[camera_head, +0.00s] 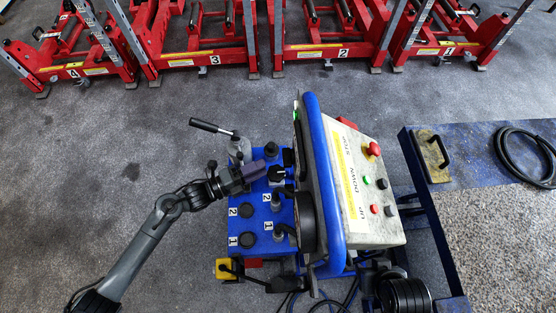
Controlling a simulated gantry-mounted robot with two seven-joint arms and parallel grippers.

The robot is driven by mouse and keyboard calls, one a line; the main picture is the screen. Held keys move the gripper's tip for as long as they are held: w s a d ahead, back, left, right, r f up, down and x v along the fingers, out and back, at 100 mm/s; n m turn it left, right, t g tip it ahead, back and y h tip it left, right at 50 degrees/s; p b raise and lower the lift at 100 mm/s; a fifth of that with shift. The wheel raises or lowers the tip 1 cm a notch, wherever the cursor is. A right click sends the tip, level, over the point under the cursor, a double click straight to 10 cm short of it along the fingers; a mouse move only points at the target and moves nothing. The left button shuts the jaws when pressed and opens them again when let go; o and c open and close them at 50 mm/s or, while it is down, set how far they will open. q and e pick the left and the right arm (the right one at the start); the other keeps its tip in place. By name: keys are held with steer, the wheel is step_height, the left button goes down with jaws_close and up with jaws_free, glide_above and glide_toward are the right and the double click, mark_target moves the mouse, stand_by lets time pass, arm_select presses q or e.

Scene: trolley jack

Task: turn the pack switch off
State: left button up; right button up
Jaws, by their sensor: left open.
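A yellow box with a black switch (228,268) is fixed low at the left front of the blue hydraulic unit (262,212). It may be the pack switch, but no label on it can be read. My left gripper (257,171) is open and reaches in from the left over the upper part of the blue unit. It is close to a black knob (276,174); whether they touch cannot be told. The gripper is above the yellow box in the picture and apart from it. My right gripper cannot be made out.
A blue-framed control box (350,170) with a red stop button (372,149) stands right of the gripper. A lever (211,128) sticks out at upper left. Red jacks (200,50) line the back. A blue bench (410,150) is at right. The floor at left is clear.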

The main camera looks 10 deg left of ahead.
mark_target(288, 157)
arm_select(q)
steer(key=x, duration=0.7)
steer(key=shift+b, duration=0.35)
steer(key=shift+c, duration=0.3)
jaws_close()
